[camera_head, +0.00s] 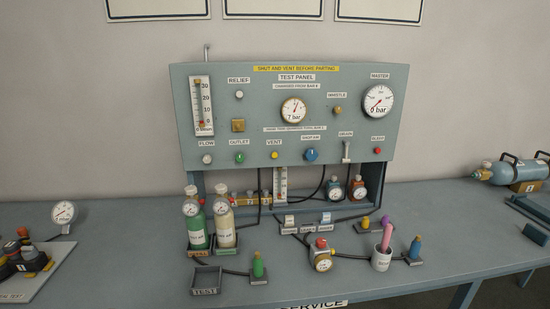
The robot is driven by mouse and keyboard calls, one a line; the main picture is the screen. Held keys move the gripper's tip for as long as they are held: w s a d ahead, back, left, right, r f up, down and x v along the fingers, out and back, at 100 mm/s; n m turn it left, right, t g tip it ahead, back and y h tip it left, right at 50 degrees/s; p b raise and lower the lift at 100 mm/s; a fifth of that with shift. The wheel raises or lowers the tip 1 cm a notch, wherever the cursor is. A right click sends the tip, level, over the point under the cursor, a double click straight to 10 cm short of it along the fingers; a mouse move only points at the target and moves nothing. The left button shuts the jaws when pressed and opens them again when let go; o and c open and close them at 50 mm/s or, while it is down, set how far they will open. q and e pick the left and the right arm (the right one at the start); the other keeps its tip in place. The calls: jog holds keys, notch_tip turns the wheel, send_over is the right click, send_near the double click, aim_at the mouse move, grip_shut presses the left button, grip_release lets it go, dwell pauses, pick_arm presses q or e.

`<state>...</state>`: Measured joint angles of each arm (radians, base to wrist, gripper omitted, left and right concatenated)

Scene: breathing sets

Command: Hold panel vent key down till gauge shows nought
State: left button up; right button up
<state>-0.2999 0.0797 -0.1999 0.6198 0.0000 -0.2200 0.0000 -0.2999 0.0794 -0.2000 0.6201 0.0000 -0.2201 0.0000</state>
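The grey test panel (222,88) stands upright at the back of the bench. Its vent key is a small yellow button (275,156) under the VENT label, low on the panel left of centre. Nothing touches it. I cannot tell from here whether it is pressed in. The panel gauge (293,110) under the TEST PANEL label has a white dial with an orange rim and reads 7 bar. The master gauge (378,101) at the upper right reads 0 bar. Neither of my grippers is in view.
Beside the vent key are a green outlet knob (240,158) and a blue knob (311,155). Green (196,228) and cream (225,229) cylinders stand below the panel's left. Hoses, a tray (206,281) and a white cup (381,260) occupy the bench front.

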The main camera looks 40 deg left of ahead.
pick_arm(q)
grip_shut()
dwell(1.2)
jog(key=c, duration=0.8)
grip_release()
